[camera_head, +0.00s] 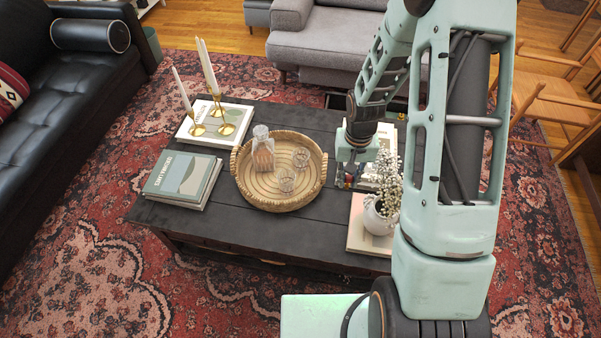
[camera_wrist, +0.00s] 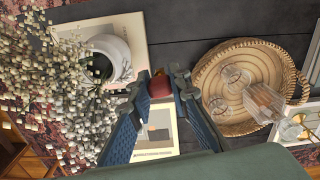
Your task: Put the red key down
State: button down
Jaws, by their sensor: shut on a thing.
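My gripper (camera_head: 347,178) hangs over the right part of the dark coffee table (camera_head: 318,215), between the round wicker tray and the white vase. In the wrist view my gripper (camera_wrist: 157,90) is shut on a small, dark red rounded thing (camera_wrist: 158,84), which I take to be the red key. Only part of it shows between the fingertips; its key shape cannot be made out. The dark tabletop lies beyond the fingertips in the wrist view.
The wicker tray (camera_head: 240,180) holds a decanter (camera_head: 263,148) and glasses. A white vase (camera_head: 379,216) with flowers stands on a pale book at the right. Books and brass candlesticks (camera_head: 224,128) occupy the left. A bare strip of tabletop runs along the front.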

jog(key=m+b, duration=0.2)
jog(key=b, duration=2.2)
send_over(334, 199)
notch_tip(334, 199, down, 18)
notch_tip(334, 199, down, 10)
jog(key=shift+w+r+b, duration=0.1)
jog(key=shift+r+b, duration=0.1)
jog(key=shift+b, duration=1)
jog(key=shift+f, duration=0.1)
jog(key=c, duration=2.3)
grip_release()
jog(key=shift+f, duration=0.1)
jog(key=o, duration=0.5)
